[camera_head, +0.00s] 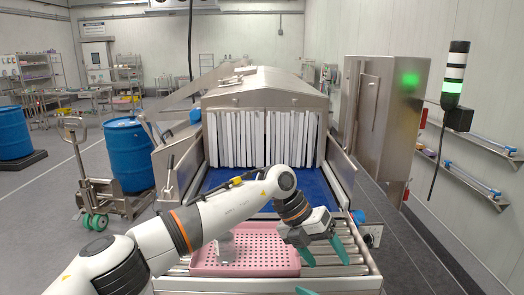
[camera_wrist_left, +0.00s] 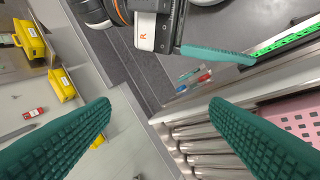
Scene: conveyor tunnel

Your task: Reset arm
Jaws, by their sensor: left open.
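My left gripper (camera_head: 327,258) is open, with its green fingers spread at the right end of the roller table. Nothing shows between the fingers in the left wrist view (camera_wrist_left: 160,106). A pink perforated tray (camera_head: 265,262) lies on the rollers, left of the gripper and partly behind my left arm. A small, clear or grey object (camera_head: 226,247) stands in the tray; what it is cannot be told. My right gripper (camera_wrist_left: 213,53) shows partly at the top of the left wrist view, with one green finger visible. A green tip also shows at the bottom of the head view.
The tunnel (camera_head: 265,90) stands behind the tray, with a white strip curtain (camera_head: 265,138) above a blue belt (camera_head: 225,180). A steel cabinet (camera_head: 385,120) and a signal lamp (camera_head: 455,75) stand right. A pallet jack (camera_head: 85,170) and blue drum (camera_head: 128,155) stand left.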

